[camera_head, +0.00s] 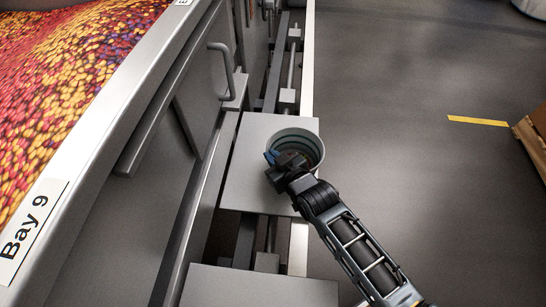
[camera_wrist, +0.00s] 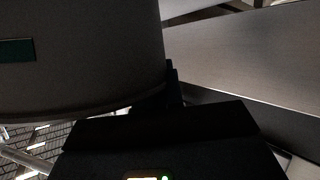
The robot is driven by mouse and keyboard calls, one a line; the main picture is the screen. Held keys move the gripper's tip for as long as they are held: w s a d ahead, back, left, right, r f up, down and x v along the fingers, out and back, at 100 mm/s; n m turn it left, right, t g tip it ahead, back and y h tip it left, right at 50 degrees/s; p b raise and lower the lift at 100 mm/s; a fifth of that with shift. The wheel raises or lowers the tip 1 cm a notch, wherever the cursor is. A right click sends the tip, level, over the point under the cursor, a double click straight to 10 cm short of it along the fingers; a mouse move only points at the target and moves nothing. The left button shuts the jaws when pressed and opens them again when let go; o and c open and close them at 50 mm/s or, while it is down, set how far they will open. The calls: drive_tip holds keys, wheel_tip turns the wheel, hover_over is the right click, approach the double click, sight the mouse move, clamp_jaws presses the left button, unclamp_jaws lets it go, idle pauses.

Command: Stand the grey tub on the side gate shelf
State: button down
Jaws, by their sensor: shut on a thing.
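The grey tub (camera_head: 314,143) is upright at the right part of a flat grey shelf (camera_head: 246,170) beside the drum. In the head view it overlaps the shelf's right edge; I cannot tell whether its base touches the shelf. My gripper (camera_head: 284,163) is at the tub's near left side, shut on its wall. In the wrist view the tub (camera_wrist: 85,60) fills the upper left as a dark curved wall with a green patch, and the shelf (camera_wrist: 250,60) shows as a grey slab at right. The fingertips are mostly hidden.
The drum full of coloured candy (camera_head: 75,75), with a Bay 9 label (camera_head: 27,232), stands at left. A gate handle (camera_head: 226,70) juts out behind the shelf. Another grey shelf (camera_head: 255,288) is nearer. The floor at right is clear up to a cardboard box (camera_head: 535,140).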

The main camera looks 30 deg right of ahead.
drive_tip(key=c, duration=1.3)
unclamp_jaws()
drive_tip(key=shift+s, duration=0.1)
drive_tip(key=p+v, duration=0.1)
drive_tip(key=v, duration=1.1)
drive_tip(key=shift+r, duration=0.1)
drive_tip(key=f+v, duration=0.1)
drive_tip(key=v, duration=1.8)
drive_tip(key=shift+m+t, duration=0.6)
drive_tip(key=shift+m, duration=0.2)
drive_tip(key=s+r, duration=0.3)
drive_tip(key=r, duration=0.1)
drive_tip(key=s+r, duration=0.7)
drive_tip(key=r, duration=0.1)
drive_tip(key=shift+s+a+r, duration=0.15)
drive_tip(key=shift+s+a, duration=0.05)
drive_tip(key=shift+a, duration=0.15)
